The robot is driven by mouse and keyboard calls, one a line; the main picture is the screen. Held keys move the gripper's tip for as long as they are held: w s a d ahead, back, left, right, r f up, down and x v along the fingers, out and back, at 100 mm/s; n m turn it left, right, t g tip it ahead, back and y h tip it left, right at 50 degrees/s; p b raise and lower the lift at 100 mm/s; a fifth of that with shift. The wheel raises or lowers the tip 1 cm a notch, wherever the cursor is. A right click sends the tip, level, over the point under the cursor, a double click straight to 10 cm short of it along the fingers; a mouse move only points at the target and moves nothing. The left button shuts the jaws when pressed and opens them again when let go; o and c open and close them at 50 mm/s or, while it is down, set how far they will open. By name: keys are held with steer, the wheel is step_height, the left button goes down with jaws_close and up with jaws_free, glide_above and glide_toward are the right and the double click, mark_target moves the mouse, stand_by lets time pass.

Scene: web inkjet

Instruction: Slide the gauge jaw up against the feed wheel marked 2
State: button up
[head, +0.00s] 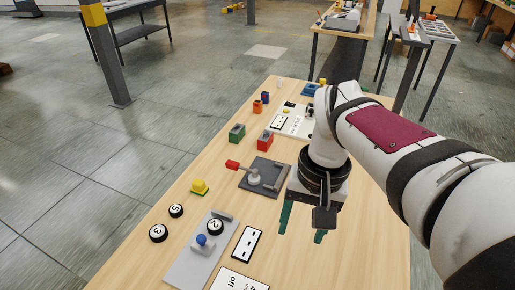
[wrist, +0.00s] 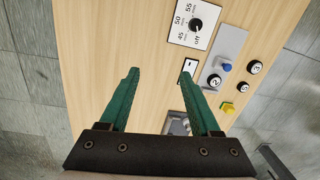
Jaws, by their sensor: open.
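The black-and-white feed wheel marked 2 (head: 215,227) lies on a grey gauge plate (head: 185,268), between a grey end block and a blue-knobbed piece (head: 202,241) that looks like the gauge jaw. The jaw is close to the wheel; I cannot tell whether they touch. In the wrist view, the wheel (wrist: 214,80) and blue knob (wrist: 225,66) are right of my fingers. My gripper (head: 302,226) is open and empty, its green fingers (wrist: 159,73) over bare wood, to the right of the gauge in the head view.
Wheels 5 (head: 176,210) and 3 (head: 158,233) lie left of the gauge. A yellow button (head: 200,187) and red-handled lever (head: 265,175) are beyond it. A switch card (head: 247,243) lies between gauge and gripper; a dial panel (wrist: 196,24) is nearby.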

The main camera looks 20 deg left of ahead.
steer(key=w+a+f+n, duration=0.1)
steer(key=w+a+n, duration=0.25)
steer(key=a, duration=0.65)
steer(key=n, duration=0.4)
glide_above(201, 237)
step_height(201, 237, down, 5)
steer(key=shift+t+h, duration=0.3)
steer(key=shift+h, duration=0.1)
step_height(201, 237, down, 16)
steer(key=shift+f, duration=0.1)
